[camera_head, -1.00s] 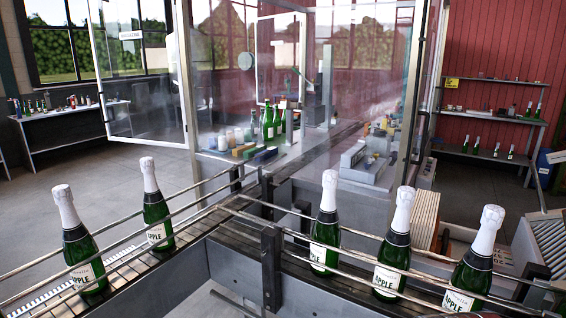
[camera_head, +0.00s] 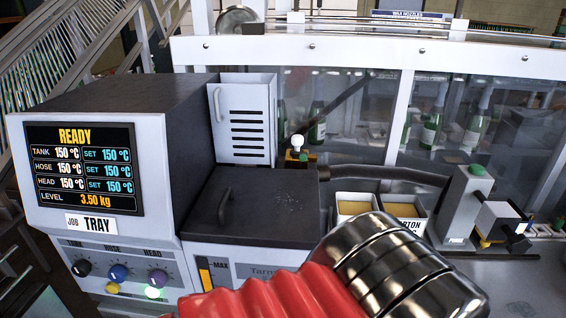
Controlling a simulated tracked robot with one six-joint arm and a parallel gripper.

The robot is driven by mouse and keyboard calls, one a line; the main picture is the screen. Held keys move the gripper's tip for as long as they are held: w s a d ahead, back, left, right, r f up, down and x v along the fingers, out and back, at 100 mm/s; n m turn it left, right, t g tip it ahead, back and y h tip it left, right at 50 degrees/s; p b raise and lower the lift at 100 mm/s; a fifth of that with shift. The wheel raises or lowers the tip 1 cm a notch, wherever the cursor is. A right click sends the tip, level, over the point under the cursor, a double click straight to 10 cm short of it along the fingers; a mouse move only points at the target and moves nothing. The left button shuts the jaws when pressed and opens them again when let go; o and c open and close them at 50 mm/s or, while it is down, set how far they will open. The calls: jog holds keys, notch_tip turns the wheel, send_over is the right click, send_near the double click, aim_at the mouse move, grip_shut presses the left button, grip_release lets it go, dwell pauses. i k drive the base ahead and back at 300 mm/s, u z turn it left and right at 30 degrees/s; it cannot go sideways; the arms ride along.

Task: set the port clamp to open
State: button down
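I cannot make out a port clamp for sure in the camera_head view. A small white-knobbed fitting (camera_head: 297,143) on a yellow base stands behind the dark lid of the melt unit; I cannot tell whether it is the clamp. My gripper's fingers do not show. A red ribbed sleeve (camera_head: 262,298) with a shiny metal cylinder (camera_head: 400,268) fills the bottom foreground; I cannot tell whether it is part of my arm. It hides part of the unit's front.
A control box (camera_head: 85,168) reads READY, job TRAY, with several knobs below. A dark lidded tank (camera_head: 265,205) and a vented white box (camera_head: 247,120) adjoin it. A black hose (camera_head: 385,173) runs right to a grey device (camera_head: 462,205). Behind glass are green bottles.

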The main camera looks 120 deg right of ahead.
aim_at(302, 156)
jog(key=z, duration=4.25)
